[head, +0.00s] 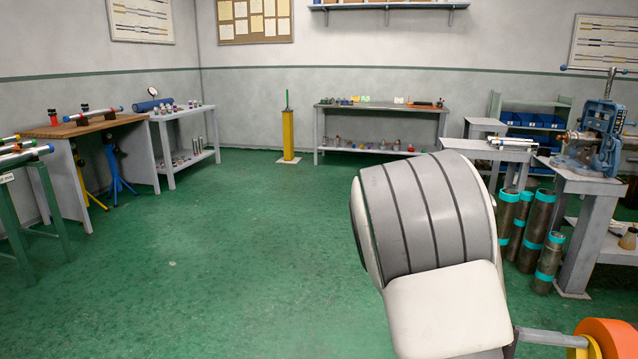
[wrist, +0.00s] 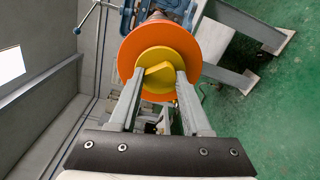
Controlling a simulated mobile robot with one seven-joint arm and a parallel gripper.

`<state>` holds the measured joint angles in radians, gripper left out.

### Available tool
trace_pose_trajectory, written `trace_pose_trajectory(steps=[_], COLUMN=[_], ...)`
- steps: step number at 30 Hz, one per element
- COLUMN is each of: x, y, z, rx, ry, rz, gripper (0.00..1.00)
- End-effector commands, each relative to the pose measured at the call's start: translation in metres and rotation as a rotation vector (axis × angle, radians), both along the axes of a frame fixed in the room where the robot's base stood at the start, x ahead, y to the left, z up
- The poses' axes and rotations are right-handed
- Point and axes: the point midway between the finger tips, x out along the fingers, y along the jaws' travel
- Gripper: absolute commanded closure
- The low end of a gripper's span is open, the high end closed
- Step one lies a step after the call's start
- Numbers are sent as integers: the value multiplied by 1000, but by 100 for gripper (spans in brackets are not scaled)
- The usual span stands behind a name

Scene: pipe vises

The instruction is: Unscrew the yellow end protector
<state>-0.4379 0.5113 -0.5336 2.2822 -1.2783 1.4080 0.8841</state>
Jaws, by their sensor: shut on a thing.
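The yellow end protector (wrist: 158,58) is a round cap with a raised grip bar across its face, in the middle of the wrist view. It sits in front of a larger orange disc (wrist: 127,55). My gripper (wrist: 158,77) has one finger on each side of the yellow protector and is shut on it. The orange disc also shows at the lower right corner of the head view (head: 610,338), with a grey finger of mine reaching to it. The pipe behind the disc is mostly hidden.
A blue vise (wrist: 124,18) stands behind the orange disc on a grey stand (wrist: 240,25). The green floor (head: 230,240) is open at the middle and left.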

Motion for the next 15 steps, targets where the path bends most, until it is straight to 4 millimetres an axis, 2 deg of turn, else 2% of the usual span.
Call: trace_pose_trajectory(steps=[15], x=[0], y=[0], z=[3], rx=[38], ry=[163], rz=[0], gripper=[100])
